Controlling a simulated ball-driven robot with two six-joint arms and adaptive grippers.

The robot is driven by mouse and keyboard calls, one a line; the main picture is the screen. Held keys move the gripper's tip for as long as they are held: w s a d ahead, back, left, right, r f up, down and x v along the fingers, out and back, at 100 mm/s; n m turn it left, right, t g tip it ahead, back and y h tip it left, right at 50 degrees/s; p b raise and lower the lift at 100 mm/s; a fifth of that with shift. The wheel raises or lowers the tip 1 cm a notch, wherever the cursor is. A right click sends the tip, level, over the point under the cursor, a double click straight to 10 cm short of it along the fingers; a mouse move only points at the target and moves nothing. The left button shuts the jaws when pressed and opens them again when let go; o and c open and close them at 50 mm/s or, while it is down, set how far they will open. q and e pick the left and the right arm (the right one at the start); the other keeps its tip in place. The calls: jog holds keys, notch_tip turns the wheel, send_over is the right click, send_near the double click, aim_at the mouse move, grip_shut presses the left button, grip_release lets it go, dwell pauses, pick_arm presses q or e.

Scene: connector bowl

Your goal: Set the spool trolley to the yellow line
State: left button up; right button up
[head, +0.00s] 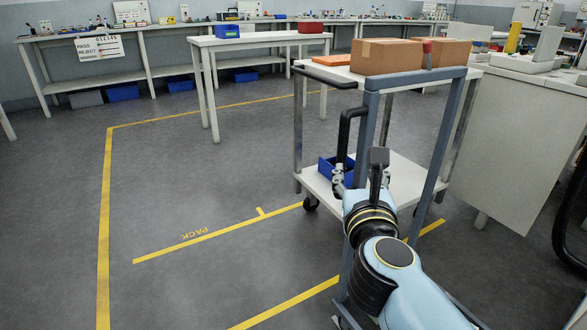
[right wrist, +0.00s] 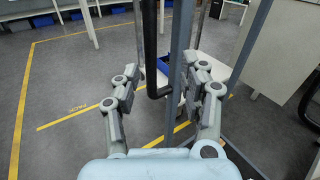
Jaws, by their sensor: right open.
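The trolley (head: 367,140) stands right of centre in the head view, with blue-grey posts, white shelves and black castors. Its upright black handle (head: 343,138) faces me; it also shows in the right wrist view (right wrist: 150,50). A yellow floor line (head: 200,244) marked PACK, with a short tick, runs towards and under the trolley; it also shows in the right wrist view (right wrist: 80,115). My right gripper (head: 358,175) is open at the trolley's near side. In the right wrist view its fingers (right wrist: 163,76) stand apart, either side of the handle, with no visible contact. My left gripper is out of view.
Cardboard boxes (head: 386,57) and a flat orange item (head: 334,60) are on the trolley's top; a blue bin (head: 327,168) is on its lower shelf. A white table (head: 262,38) stands behind, a white bench (head: 515,140) at the right. The floor at the left is clear.

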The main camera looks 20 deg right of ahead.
aim_at(344, 149)
jog(key=shift+m, duration=0.4)
jog(key=x, duration=0.3)
jog(key=a+b+x, duration=0.1)
jog(key=x, duration=0.7)
jog(key=shift+w+a+b, duration=0.15)
jog(key=shift+w+b, duration=0.25)
jog(key=shift+w, duration=0.15)
grip_shut()
jog(key=shift+f, duration=0.1)
